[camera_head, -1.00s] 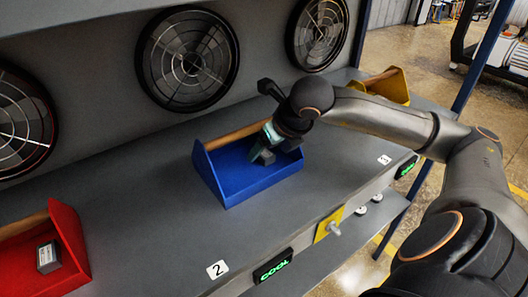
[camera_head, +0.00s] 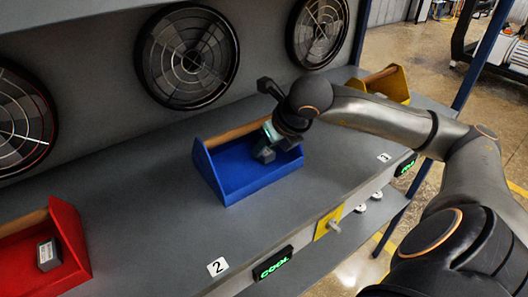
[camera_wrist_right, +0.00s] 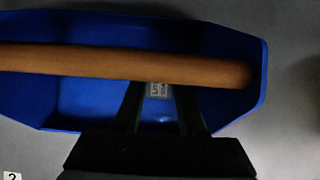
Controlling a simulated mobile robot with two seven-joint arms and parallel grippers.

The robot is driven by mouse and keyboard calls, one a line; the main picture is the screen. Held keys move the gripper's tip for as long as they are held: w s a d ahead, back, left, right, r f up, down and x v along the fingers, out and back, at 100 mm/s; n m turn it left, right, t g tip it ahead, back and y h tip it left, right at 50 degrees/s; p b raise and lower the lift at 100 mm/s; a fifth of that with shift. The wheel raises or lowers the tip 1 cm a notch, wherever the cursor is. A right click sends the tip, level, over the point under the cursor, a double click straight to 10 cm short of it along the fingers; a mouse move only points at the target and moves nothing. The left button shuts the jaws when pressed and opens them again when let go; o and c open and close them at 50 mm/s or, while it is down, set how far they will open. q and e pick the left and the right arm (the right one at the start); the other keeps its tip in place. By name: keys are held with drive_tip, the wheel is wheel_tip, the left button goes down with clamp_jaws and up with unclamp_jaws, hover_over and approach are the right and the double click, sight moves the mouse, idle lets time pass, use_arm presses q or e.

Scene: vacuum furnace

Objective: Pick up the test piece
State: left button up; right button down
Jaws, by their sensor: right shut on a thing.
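The blue tray (camera_head: 232,182) stands on the grey shelf with a wooden bar handle along its back. My right gripper (camera_head: 268,150) reaches down into it and is shut on a small grey test piece. In the right wrist view, the labelled face of the test piece (camera_wrist_right: 158,90) shows between the two fingers (camera_wrist_right: 158,105), just past the wooden handle (camera_wrist_right: 120,66). The fingers hide most of the piece. I cannot tell if it touches the tray floor. My left gripper is not in view.
A red tray (camera_head: 72,245) at the lower left holds another grey block (camera_head: 48,254). A yellow tray (camera_head: 398,84) stands at the right, behind my right arm. Round fans (camera_head: 187,56) line the back wall. The shelf between the red and blue trays is clear.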

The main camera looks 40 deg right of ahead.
drive_tip(key=shift+r, duration=0.25)
idle(0.3)
